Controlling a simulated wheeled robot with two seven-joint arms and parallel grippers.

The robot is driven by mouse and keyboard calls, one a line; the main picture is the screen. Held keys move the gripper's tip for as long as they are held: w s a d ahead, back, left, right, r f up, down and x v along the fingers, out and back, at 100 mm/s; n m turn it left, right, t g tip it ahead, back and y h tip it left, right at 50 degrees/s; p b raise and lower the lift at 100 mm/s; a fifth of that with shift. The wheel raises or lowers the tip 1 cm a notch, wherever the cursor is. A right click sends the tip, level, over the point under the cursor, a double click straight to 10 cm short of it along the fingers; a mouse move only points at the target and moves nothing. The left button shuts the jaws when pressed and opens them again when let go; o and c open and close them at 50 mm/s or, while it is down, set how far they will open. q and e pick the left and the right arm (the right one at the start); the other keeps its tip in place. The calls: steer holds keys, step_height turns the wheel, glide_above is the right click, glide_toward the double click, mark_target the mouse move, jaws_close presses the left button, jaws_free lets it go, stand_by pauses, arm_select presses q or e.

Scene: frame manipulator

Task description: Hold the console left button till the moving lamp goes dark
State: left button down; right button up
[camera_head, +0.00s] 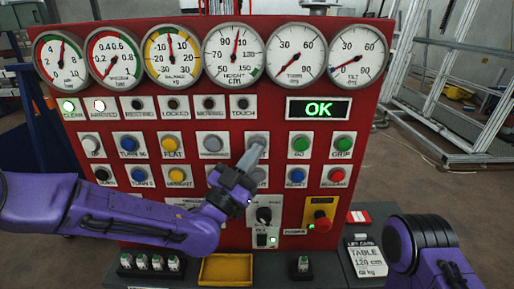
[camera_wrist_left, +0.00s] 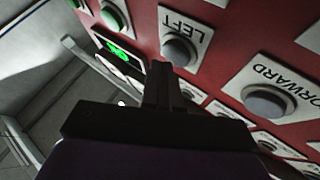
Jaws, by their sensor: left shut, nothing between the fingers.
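The red console (camera_head: 272,215) faces me with labelled buttons. The grey left button shows in the wrist view (camera_wrist_left: 180,50) beside its LEFT label; in the head view its upper part (camera_head: 259,140) shows just past my fingertips. My left gripper (camera_head: 251,156) is shut and empty, its tips at the lower edge of that button; it also shows in the wrist view (camera_wrist_left: 159,70). I cannot tell whether the tips touch the button. The moving lamp (camera_head: 210,103) looks dark. My right gripper is out of view; only part of that arm shows at the lower right.
A grey forward button (camera_wrist_left: 268,102) is close by in the wrist view. A green OK display (camera_head: 319,108) is lit. The two leftmost lamps glow. A red stop knob (camera_head: 321,220) is at lower right. A yellow tray (camera_head: 226,269) lies in front.

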arm_select(q)
steer(key=shift+s, duration=0.35)
steer(key=s+b, duration=0.2)
steer(key=s, duration=0.3)
stand_by(0.4)
